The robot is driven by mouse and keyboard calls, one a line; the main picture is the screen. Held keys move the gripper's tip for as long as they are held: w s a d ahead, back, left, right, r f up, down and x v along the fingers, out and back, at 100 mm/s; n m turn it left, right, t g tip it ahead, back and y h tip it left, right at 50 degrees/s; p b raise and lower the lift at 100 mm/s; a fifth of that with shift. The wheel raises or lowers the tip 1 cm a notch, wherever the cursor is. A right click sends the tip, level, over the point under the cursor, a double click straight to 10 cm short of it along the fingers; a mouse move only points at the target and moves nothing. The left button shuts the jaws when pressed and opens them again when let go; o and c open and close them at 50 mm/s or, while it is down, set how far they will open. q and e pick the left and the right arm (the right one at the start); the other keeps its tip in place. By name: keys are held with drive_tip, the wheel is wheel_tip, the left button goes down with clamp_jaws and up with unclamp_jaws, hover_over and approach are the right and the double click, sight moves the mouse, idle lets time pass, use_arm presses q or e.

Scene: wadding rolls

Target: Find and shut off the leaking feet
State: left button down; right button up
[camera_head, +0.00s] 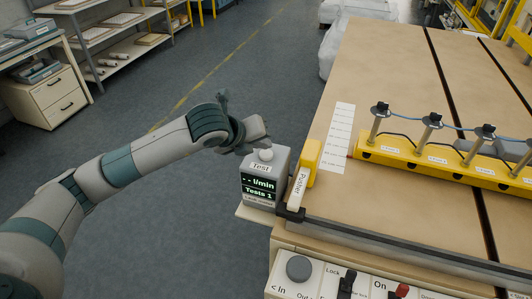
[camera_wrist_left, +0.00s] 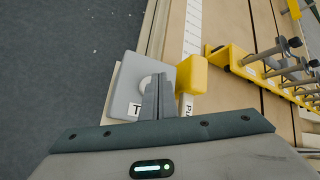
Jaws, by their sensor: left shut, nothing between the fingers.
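A grey test box (camera_head: 262,187) labelled "Test" stands at the table's left corner, with a pale round button (camera_head: 266,155) on top. Its display (camera_head: 259,185) reads "- - l/min" and "Tests 1"; the line below is too small to read. My left gripper (camera_head: 262,143) is shut and empty, just over the button; I cannot tell whether it touches. In the left wrist view the shut fingers (camera_wrist_left: 158,98) partly cover the button (camera_wrist_left: 149,82). Several metal feet with black tops (camera_head: 432,121) stand along a yellow bar (camera_head: 440,168), joined by a blue hose. My right gripper is out of view.
A yellow block labelled "Pusher" (camera_head: 307,163) stands beside the test box. A white label strip (camera_head: 338,137) lies on the brown tabletop (camera_head: 385,50). The front panel has a grey button (camera_head: 298,268), a black lever (camera_head: 346,284) and a red-topped switch (camera_head: 401,290). Open floor lies left.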

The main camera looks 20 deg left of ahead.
sight(263, 152)
use_arm(q)
drive_tip(key=shift+f, duration=0.1)
idle(0.8)
drive_tip(key=shift+f+b, duration=0.35)
drive_tip(key=shift+b, duration=0.45)
drive_tip(key=shift+f+b, duration=0.4)
drive_tip(key=shift+b, duration=0.1)
idle(0.6)
drive_tip(key=shift+s+a+f+b, duration=0.15)
drive_tip(key=shift+a+f+b, duration=0.4)
drive_tip(key=shift+f+b, duration=0.15)
idle(0.4)
drive_tip(key=shift+d+r, duration=0.1)
drive_tip(key=shift+r, duration=0.05)
idle(0.5)
drive_tip(key=shift+w+d+r, duration=0.2)
drive_tip(key=shift+d+r, duration=0.4)
drive_tip(key=shift+r, duration=0.2)
drive_tip(key=shift+r, duration=0.15)
